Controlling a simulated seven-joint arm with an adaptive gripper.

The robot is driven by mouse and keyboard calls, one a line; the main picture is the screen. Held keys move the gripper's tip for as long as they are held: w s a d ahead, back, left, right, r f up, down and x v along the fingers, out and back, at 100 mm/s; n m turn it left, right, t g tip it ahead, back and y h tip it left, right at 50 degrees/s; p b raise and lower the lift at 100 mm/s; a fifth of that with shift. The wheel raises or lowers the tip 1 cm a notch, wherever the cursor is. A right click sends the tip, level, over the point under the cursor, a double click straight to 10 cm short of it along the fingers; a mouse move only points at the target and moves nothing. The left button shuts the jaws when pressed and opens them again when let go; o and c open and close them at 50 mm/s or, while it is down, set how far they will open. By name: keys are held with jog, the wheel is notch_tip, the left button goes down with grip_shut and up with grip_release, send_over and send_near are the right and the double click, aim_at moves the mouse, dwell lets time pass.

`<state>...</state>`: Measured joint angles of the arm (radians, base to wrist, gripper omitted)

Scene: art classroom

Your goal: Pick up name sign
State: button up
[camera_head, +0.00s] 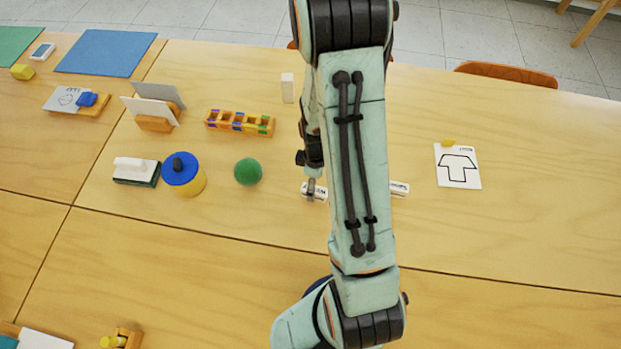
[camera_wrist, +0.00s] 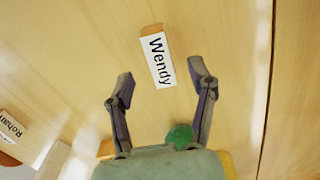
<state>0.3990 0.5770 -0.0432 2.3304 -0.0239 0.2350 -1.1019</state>
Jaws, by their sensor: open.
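A second sign reading "Rohan" (camera_wrist: 11,124) is at the left edge. In the head view, a white sign (camera_head: 320,192) shows beside my arm, with a finger of my gripper over it. Another white sign (camera_head: 400,189) shows right of my arm, which hides the space between.
A wooden rack (camera_head: 239,123) and white block (camera_head: 287,88) stand farther back. A drawing card (camera_head: 457,166) lies right. The table's right front is clear.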

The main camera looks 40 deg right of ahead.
jog(key=shift+f, duration=1.7)
grip_shut()
notch_tip(320, 180, up, 10)
jog(key=shift+f, duration=0.2)
jog(key=shift+r, duration=0.3)
jog(key=shift+s, duration=0.1)
